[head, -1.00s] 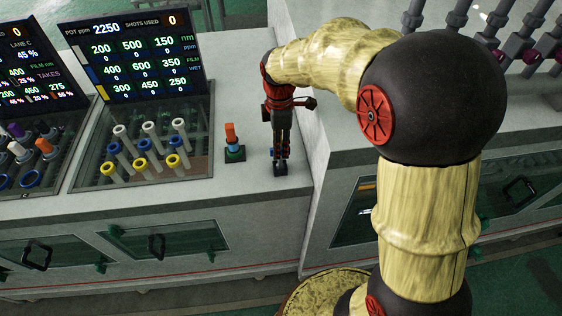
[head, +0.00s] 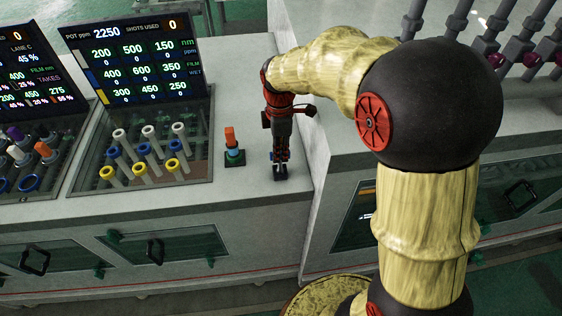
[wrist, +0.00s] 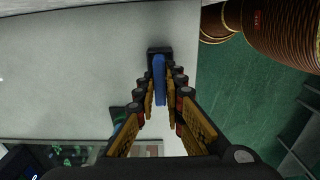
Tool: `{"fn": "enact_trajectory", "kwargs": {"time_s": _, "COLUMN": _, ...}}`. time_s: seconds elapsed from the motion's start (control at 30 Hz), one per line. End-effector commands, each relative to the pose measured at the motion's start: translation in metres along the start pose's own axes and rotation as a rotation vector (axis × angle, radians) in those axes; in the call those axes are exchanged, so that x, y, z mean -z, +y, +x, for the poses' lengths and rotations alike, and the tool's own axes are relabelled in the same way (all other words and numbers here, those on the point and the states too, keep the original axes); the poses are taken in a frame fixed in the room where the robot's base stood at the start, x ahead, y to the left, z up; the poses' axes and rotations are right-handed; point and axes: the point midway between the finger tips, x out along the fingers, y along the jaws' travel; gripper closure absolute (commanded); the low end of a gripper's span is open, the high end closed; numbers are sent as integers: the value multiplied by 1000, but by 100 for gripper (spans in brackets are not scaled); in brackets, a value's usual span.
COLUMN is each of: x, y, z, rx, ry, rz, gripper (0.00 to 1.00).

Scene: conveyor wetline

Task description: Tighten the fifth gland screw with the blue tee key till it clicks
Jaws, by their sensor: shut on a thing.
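The blue tee key (wrist: 158,72) stands at a small black holder (wrist: 158,51) on the grey bench top, near the bench's right edge. In the wrist view its blue bar lies lengthwise between my fingertips. My gripper (wrist: 160,88) points down and is shut on this bar. In the head view my gripper (head: 281,158) is just above the black holder (head: 280,174), with a bit of blue showing beside the fingers. The key's lower part is hidden. I cannot make out which gland screw is the fifth.
A dark green stand (head: 234,158) with an orange and blue piece is left of my gripper. Further left a recessed tray (head: 197,172) holds several white, blue and yellow tubes under a display (head: 137,60). Grey pipes with magenta fittings (head: 496,59) stand on the right-hand bench.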

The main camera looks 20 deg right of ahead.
Motion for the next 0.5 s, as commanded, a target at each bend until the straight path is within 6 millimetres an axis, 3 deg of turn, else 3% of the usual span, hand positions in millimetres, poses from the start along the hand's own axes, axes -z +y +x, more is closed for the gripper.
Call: {"fn": "enact_trajectory", "kwargs": {"time_s": 0.5, "x": 0, "y": 0, "z": -9, "rx": 0, "ry": 0, "rz": 0, "gripper": 100}}
